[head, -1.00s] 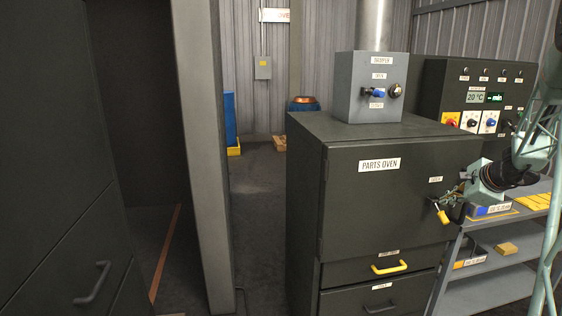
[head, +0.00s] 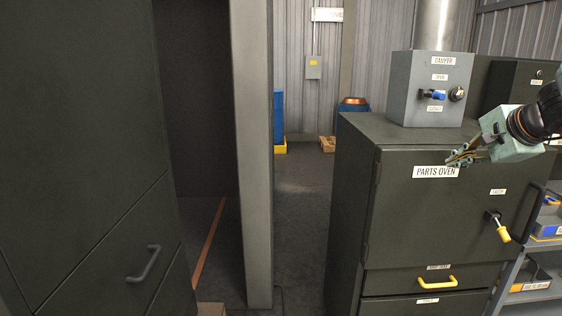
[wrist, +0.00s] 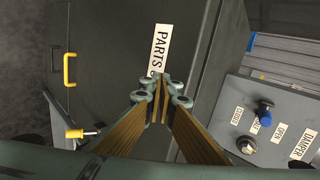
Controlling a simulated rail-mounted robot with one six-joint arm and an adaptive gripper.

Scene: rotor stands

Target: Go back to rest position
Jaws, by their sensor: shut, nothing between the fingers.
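My gripper (head: 462,158) is shut and empty in front of the upper door of the dark parts oven (head: 400,226), near its "PARTS OVEN" label (head: 436,172). The oven door is closed, and its yellow-tipped latch handle (head: 499,228) hangs below and to the right of my gripper. In the wrist view my gripper's fingers (wrist: 160,84) come together just below the label (wrist: 160,48). The latch handle also shows there at the lower left (wrist: 80,133).
A grey damper box (head: 429,88) with a blue knob stands on the oven top. A drawer with a yellow handle (head: 450,282) is below the door. Shelves (head: 515,285) stand at the right. A grey post (head: 252,160) stands left, with open floor (head: 300,210) between.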

